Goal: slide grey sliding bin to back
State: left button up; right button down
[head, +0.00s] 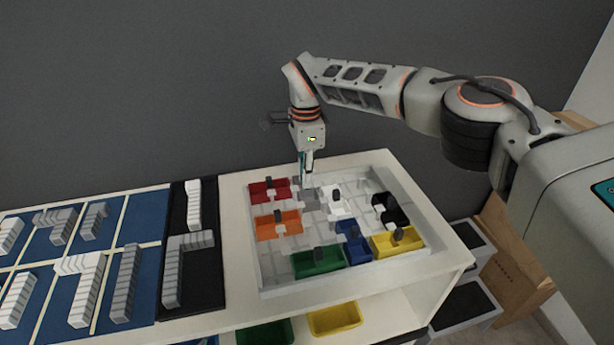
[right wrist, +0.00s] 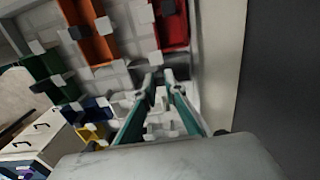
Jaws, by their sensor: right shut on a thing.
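The grey sliding bin (head: 311,204) sits in the back half of a white sliding tray (head: 265,270), between a red bin (head: 263,192) and a white bin (head: 340,208). My right gripper (head: 304,181) reaches down from above at the tray's back side, at the grey bin. In the right wrist view its teal-sided fingers (right wrist: 158,82) are close together, shut on what looks like the grey bin's handle; the fingers hide most of it. My left gripper is not in view.
An orange bin (head: 277,225), green bin (head: 318,262), blue bin (head: 354,247), yellow bin (head: 398,242) and black bin (head: 391,210) share the tray. White cells separate them. A dark wall (head: 150,90) stands behind. Grey block pieces (head: 186,250) lie on mats at left.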

jog(key=shift+w+r, duration=0.1)
jog(key=shift+w, duration=0.1)
jog(key=c, duration=2.1)
grip_release()
jog(key=shift+w, duration=0.1)
jog(key=shift+a, duration=0.1)
notch_tip(320, 180, up, 12)
jog(key=shift+f, duration=0.1)
